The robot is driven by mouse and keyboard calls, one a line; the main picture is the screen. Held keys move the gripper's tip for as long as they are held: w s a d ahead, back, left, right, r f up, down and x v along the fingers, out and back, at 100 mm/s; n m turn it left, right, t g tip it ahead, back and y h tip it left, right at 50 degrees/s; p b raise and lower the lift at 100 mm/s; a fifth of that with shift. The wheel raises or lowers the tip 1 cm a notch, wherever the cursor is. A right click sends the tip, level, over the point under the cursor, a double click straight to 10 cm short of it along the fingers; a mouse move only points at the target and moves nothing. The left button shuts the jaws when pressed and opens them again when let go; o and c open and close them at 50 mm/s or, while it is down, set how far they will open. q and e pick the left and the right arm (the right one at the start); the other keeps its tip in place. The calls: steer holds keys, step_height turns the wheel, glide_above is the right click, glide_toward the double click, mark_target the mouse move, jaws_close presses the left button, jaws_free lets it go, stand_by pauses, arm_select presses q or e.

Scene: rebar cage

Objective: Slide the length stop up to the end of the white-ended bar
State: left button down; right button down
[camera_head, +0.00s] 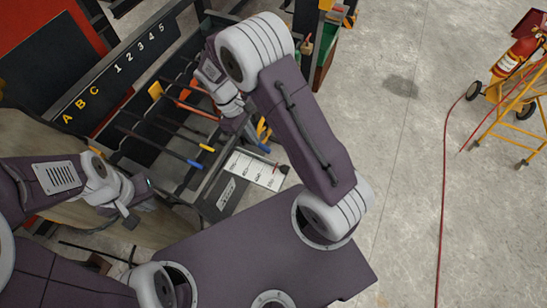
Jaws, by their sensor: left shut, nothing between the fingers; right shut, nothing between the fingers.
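Several dark bars lie on the rack left of centre; one has a blue end (194,164) and one a yellow end (206,148). I cannot make out a white bar end; my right arm covers part of the rack. A yellow block (156,90) and an orange piece (186,91) sit among the bars; I cannot tell which, if either, is the length stop. My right gripper (240,124) is shut and empty over the right side of the rack. My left gripper (132,217) is shut and empty near the rack's front left, apart from the bars.
A dark board (118,68) with yellow letters A B C and white numbers runs along the back of the rack. A white printed sheet (256,171) lies at its right front. A fire extinguisher (511,58) on a yellow cart stands far right. The floor between is open, crossed by a red hose (443,200).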

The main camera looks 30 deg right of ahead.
mark_target(280, 166)
steer(key=p+x, duration=0.2)
steer(key=x, duration=0.8)
steer(key=shift+s+d+f, duration=0.1)
steer(key=shift+d, duration=0.05)
steer(key=shift+s+d+p, duration=0.8)
steer(key=shift+s+d, duration=0.05)
steer(key=shift+s, duration=0.1)
steer(key=shift+s+d, duration=0.4)
steer(key=shift+s, duration=0.1)
